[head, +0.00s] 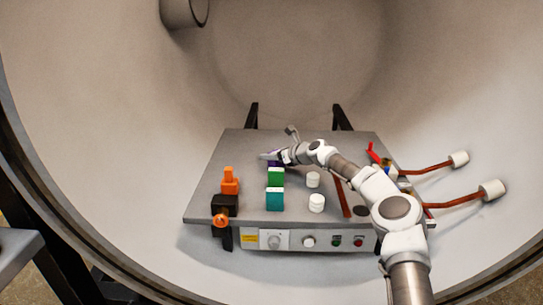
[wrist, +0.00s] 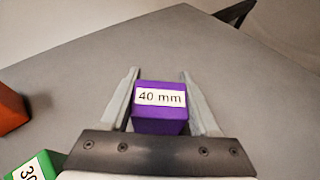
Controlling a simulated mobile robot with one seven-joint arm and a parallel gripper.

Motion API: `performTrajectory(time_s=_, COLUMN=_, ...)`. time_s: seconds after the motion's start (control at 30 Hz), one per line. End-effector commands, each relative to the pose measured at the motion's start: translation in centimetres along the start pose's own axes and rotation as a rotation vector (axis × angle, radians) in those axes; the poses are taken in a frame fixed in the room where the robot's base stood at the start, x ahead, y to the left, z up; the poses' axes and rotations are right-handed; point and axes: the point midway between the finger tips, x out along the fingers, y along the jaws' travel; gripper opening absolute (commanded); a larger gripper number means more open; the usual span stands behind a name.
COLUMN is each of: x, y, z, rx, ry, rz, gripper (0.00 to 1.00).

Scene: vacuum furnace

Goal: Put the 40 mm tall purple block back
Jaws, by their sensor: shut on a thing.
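The purple block (wrist: 160,118) carries a white label reading "40 mm" and sits between the two fingers of my gripper (wrist: 158,76) in the wrist view. My gripper is shut on it. In the head view a little of the purple block (head: 274,163) shows at the end of my arm, beside my gripper (head: 270,156), behind the green block. I cannot tell whether the block touches the grey plate (head: 235,150). The green block (head: 276,177) stands in front of it, and its labelled corner (wrist: 38,166) shows at the lower left in the wrist view.
A teal block (head: 275,200) stands in front of the green one. Two white cylinders (head: 316,203) stand to their right. An orange piece (head: 229,182) and a black-and-orange fixture (head: 224,207) stand at the left. Red rods with white ends (head: 492,190) stick out right. The plate's back left is clear.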

Motion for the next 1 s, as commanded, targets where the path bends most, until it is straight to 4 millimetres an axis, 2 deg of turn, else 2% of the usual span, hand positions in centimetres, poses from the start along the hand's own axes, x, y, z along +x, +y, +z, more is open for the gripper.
performTrajectory(time_s=0.2, x=0.1, y=0.0, z=-0.1, rx=0.000, ry=-0.002, rz=0.000, gripper=0.00)
performTrajectory(time_s=0.23, x=0.1, y=0.0, z=-0.2, rx=0.000, ry=-0.001, rz=0.001, gripper=0.66)
performTrajectory(time_s=0.37, x=0.1, y=0.1, z=-0.2, rx=0.000, ry=-0.001, rz=0.001, gripper=0.89)
performTrajectory(time_s=0.4, x=0.1, y=0.1, z=-0.2, rx=0.000, ry=-0.001, rz=0.001, gripper=0.92)
performTrajectory(time_s=0.77, x=-0.1, y=0.0, z=0.2, rx=-0.001, ry=0.000, rz=0.000, gripper=0.92)
performTrajectory(time_s=1.0, x=-2.2, y=-0.1, z=0.3, rx=-0.002, ry=-0.001, rz=0.000, gripper=0.92)
